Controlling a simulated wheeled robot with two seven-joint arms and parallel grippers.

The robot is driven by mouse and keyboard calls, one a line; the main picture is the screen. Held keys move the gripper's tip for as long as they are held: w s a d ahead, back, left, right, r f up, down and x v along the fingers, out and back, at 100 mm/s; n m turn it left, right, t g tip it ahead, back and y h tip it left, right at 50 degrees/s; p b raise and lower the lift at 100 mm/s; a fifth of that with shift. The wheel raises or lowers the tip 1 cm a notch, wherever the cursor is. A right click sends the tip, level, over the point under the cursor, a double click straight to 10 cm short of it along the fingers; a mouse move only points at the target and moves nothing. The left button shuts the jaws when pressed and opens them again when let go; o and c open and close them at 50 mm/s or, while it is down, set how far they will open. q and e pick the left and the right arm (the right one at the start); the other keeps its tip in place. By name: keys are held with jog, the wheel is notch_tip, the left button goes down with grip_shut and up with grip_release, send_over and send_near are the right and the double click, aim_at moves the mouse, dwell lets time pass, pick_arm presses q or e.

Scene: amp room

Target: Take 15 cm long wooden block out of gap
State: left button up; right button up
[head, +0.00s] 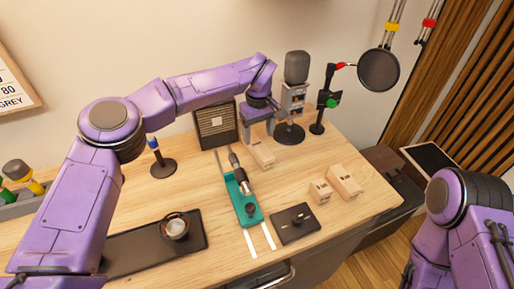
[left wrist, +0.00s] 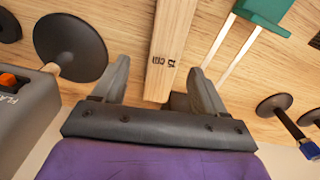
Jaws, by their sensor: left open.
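A pale wooden block (head: 262,153) lies on the table just in front of the dark speaker box. In the left wrist view the block (left wrist: 172,40) carries a printed mark that reads 15 cm, upside down. My left gripper (head: 258,126) is at the block's far end. In the left wrist view the open fingers (left wrist: 158,68) stand on either side of that end, with visible room on both sides, apart from the block. I cannot make out the gap's edges clearly. My right gripper is out of view; only my right arm shows.
A speaker box (head: 216,122) and a grey device with a microphone (head: 292,97) flank the block's far end. A green slider tool (head: 243,200) lies in front. Two shorter blocks (head: 345,181) (head: 320,192) sit to the right. A dark tray (head: 150,245) lies front left.

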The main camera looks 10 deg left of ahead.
aim_at(257, 144)
pick_arm(q)
jog(key=f+p, duration=0.1)
jog(key=f, duration=0.1)
jog(key=f+p, duration=0.1)
jog(key=f, duration=0.2)
jog(key=shift+s+a, duration=0.2)
jog(key=shift+f, duration=0.2)
jog(key=c, duration=1.2)
jog(key=shift+o, duration=0.2)
